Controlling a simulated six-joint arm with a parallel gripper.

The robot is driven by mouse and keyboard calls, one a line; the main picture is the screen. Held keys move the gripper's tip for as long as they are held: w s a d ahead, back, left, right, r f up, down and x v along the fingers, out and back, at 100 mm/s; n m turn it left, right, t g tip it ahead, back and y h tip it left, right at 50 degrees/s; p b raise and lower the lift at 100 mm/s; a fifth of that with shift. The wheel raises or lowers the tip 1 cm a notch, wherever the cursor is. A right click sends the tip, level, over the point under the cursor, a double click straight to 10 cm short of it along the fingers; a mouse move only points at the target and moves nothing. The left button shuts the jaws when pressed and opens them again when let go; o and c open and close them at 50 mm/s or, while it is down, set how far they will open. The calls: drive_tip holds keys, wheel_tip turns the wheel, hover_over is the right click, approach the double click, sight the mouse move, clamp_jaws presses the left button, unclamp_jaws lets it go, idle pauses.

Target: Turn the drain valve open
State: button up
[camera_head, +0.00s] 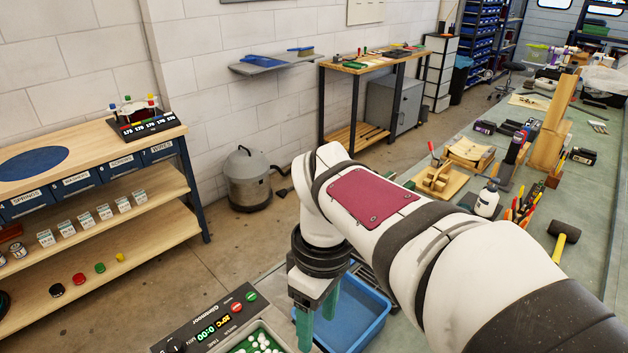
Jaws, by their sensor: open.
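My gripper (317,332) points down at the bottom centre, its two green fingers apart with nothing seen between them. It is between a control panel (206,325) on the left and a blue tray (372,318) on the right. The panel has a lit display, a dark knob, and red and green buttons. Below it, a green-lined tub (283,336) holds white pellets and is cut off by the bottom edge. I cannot make out a drain valve; it may be behind my arm or below the frame.
My arm covers the bench's near middle. A black mallet (565,236), a white bottle (487,200), hand tools and wooden blocks (547,150) lie on the green bench (598,200) to the right. A wooden shelf unit (95,240) stands left, and a grey canister (247,180) stands on the floor.

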drive_tip(key=f, duration=1)
drive_tip(key=s+f, duration=0.1)
drive_tip(key=f, duration=0.4)
drive_tip(key=shift+a, duration=0.2)
clamp_jaws()
